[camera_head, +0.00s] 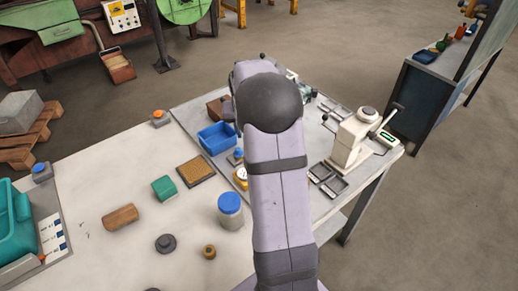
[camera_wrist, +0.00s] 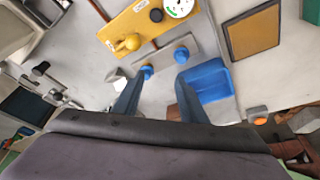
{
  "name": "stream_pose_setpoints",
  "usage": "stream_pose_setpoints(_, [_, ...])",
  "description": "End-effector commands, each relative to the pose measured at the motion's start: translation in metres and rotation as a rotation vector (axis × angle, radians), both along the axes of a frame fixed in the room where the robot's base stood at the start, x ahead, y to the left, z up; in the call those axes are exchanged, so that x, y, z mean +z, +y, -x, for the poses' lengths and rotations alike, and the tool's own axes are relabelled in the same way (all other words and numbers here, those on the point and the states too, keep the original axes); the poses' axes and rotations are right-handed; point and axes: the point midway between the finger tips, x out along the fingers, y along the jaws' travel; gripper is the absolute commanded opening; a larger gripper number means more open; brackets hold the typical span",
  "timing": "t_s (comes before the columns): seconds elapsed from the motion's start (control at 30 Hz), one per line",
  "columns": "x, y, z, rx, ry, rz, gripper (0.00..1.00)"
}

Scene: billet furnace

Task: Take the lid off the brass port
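My gripper (camera_wrist: 160,74) shows in the wrist view with its two dark fingers apart and nothing visible between them. Just beyond the fingertips is a grey plate with a blue cap (camera_wrist: 181,54) and a smaller blue knob (camera_wrist: 147,71). Behind it lies a yellow panel (camera_wrist: 157,30) with a round gauge (camera_wrist: 179,6), a black knob (camera_wrist: 156,15) and a brass-coloured rounded fitting (camera_wrist: 129,43). This fitting may be the brass port; I cannot tell whether a lid sits on it. In the head view my arm hides the gripper and most of the panel.
A blue bin (camera_wrist: 204,82) is beside the right finger. A brown framed pad (camera_head: 196,171), a teal block (camera_head: 164,188) and a blue-capped jar (camera_head: 230,210) stand on the bench. A cream press (camera_head: 354,140) stands to the right.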

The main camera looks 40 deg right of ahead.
Motion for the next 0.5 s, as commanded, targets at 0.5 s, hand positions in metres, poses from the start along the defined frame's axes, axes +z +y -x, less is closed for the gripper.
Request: stream_pose_setpoints(0.5, [-0.02,-0.049,-0.014,-0.088,-0.041,0.023,0.38])
